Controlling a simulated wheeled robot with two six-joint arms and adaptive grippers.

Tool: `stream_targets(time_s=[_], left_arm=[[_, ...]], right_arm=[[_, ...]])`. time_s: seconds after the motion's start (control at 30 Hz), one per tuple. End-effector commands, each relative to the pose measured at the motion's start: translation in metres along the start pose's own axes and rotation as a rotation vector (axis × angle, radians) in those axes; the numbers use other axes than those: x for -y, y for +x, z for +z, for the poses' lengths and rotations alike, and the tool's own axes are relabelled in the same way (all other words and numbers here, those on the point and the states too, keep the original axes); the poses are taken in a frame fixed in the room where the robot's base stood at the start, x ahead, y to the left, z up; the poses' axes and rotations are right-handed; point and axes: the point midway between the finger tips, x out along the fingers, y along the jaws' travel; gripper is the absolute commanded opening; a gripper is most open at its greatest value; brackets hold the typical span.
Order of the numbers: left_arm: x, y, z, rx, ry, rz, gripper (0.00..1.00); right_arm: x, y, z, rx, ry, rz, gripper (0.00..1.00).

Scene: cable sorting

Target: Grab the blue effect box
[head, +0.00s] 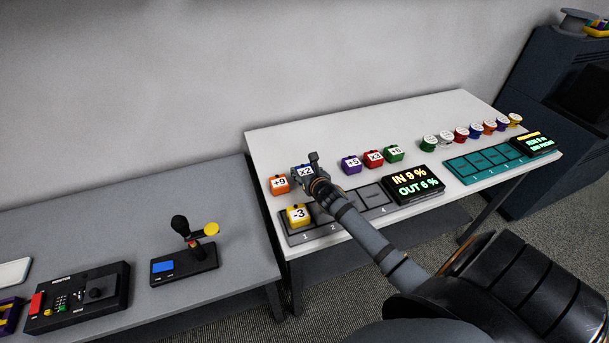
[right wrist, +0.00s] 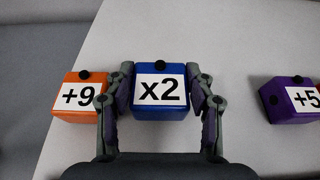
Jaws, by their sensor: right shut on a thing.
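The blue effect box (right wrist: 161,78), marked "x2", is between the two fingers of my right gripper (right wrist: 160,100) in the right wrist view. The fingers press on its left and right sides, so the gripper is shut on it. In the head view my right gripper (head: 312,178) reaches over the blue box (head: 303,170), which is partly hidden behind it. I cannot tell whether the box is resting on the table or slightly raised. My left gripper is not in view.
An orange "+9" box (right wrist: 80,95) sits close on the left. A purple "+5" box (head: 351,164), red box (head: 373,158) and green box (head: 393,153) stand to the right. A yellow "-3" box (head: 298,216) sits in slot 1 of the grey tray (head: 327,231), before the display (head: 412,184).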

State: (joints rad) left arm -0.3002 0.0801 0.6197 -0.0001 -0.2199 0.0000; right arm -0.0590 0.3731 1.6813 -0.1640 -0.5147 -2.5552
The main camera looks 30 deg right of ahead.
Motion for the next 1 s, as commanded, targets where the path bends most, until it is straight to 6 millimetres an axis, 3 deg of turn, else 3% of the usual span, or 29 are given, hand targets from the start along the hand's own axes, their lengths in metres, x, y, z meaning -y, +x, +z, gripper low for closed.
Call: stream_targets(time_s=[0.27,0.4,0.5,0.7,1.0], left_arm=[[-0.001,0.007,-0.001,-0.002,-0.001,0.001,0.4],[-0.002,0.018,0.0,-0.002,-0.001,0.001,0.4],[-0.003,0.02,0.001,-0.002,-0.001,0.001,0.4],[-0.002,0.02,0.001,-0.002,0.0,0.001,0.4],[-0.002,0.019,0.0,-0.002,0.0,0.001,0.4]], right_arm=[[-0.038,-0.064,0.055,0.009,0.004,0.005,0.18],[-0.069,-0.1,0.056,0.002,0.015,0.004,0.18],[-0.082,-0.116,0.06,0.001,0.011,0.002,0.18],[-0.094,-0.131,0.064,0.002,0.004,0.001,0.18],[-0.096,-0.137,0.065,0.003,-0.002,-0.002,0.18]])
